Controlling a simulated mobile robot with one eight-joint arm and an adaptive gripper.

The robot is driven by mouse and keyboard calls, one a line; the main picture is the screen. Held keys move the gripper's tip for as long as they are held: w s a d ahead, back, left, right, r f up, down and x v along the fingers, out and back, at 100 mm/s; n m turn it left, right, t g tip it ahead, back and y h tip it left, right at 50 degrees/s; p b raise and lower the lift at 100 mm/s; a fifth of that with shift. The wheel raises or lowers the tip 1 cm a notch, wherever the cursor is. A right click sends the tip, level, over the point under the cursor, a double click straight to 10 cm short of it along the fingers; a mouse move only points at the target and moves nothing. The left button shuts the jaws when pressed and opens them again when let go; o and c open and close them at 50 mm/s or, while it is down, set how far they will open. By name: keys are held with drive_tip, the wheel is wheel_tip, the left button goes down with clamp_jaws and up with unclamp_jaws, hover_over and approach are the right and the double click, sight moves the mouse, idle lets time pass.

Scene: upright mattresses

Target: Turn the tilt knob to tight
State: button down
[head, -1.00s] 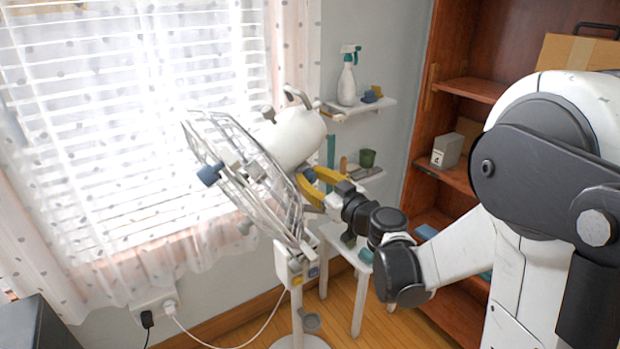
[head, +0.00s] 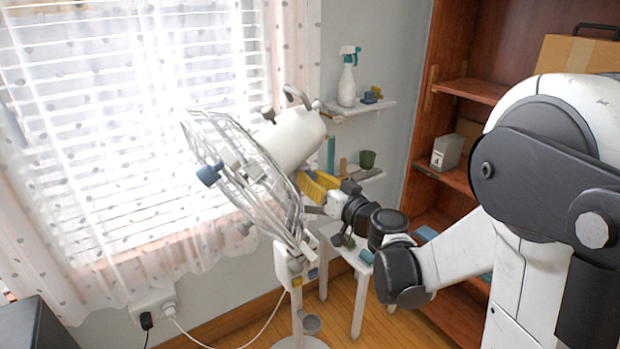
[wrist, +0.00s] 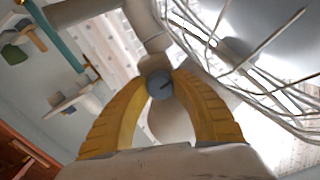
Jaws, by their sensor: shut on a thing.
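The tilt knob (wrist: 160,85) is a small round blue-grey knob with a dark line on its face, at the neck of the white pedestal fan. In the wrist view it sits between the yellow fingertips of my gripper (wrist: 159,80), which are shut on it from both sides. In the head view my gripper (head: 313,183) reaches in from the right to the fan's neck, behind the wire cage, and the knob is hidden there. The fan's white motor housing (head: 292,138) is above the gripper. The wire cage (head: 235,180) tilts toward the window.
The wire cage is close beside my fingers. Wall shelves (head: 360,106) with a spray bottle (head: 347,82) stand behind. A wooden bookcase (head: 465,90) is on the right. A white cord (head: 230,345) runs from the wall socket to the fan.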

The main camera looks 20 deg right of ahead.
drive_tip(key=shift+r, duration=0.1)
drive_tip(key=c, duration=1.4)
unclamp_jaws()
drive_tip(key=shift+o, duration=0.2)
drive_tip(key=v, duration=1.2)
